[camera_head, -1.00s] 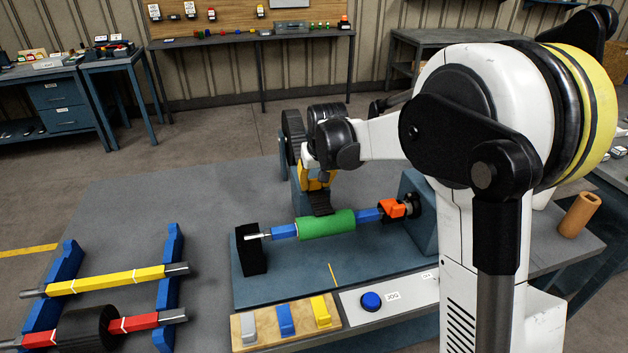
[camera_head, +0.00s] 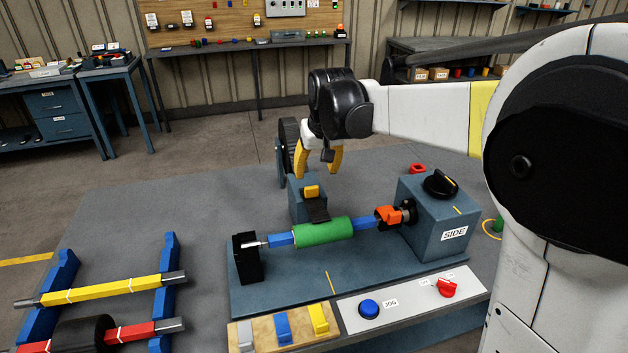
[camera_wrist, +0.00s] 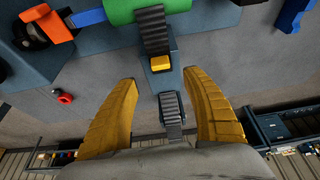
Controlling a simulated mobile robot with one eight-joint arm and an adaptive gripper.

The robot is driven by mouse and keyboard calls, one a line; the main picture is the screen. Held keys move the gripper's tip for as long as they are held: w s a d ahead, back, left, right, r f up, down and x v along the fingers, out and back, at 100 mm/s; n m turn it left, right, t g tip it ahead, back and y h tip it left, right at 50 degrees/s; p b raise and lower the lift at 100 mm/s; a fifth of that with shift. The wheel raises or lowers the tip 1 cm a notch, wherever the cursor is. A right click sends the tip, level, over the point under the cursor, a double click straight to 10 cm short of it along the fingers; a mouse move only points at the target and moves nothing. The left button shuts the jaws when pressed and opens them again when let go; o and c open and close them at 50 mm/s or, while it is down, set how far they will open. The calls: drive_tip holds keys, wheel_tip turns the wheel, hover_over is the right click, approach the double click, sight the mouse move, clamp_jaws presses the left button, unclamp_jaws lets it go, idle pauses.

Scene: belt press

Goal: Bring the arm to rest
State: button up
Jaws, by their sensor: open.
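My gripper (camera_head: 321,163) hangs above the belt press, its yellow fingers apart and empty, over the back of the machine near the black belt wheel (camera_head: 290,147). In the wrist view my gripper (camera_wrist: 165,100) also shows open, with the black belt and a yellow block (camera_wrist: 160,63) between and beyond the fingers. The yellow block (camera_head: 312,191) sits on a blue-grey post behind the green roller (camera_head: 322,230). The roller is on a blue shaft between a black support and an orange clamp (camera_head: 388,214). The fingers look clear of the block.
A blue-grey box marked SIDE (camera_head: 440,215) with a black knob stands right of the roller. A front panel holds a blue JOG button (camera_head: 369,308) and a red knob (camera_head: 446,287). Blue racks with a yellow shaft (camera_head: 100,291) and a red shaft stand left.

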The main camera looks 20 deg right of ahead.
drive_tip(key=shift+s+r, duration=0.25)
drive_tip(key=shift+r, duration=0.35)
drive_tip(key=s+r+t, duration=0.1)
drive_tip(key=s+r, duration=0.1)
drive_tip(key=s, duration=1.4)
drive_tip(key=s+f+t, duration=0.1)
drive_tip(key=s+f, duration=0.5)
drive_tip(key=s, duration=0.6)
drive_tip(key=shift+s+f+t, duration=0.2)
drive_tip(key=shift+t, duration=0.2)
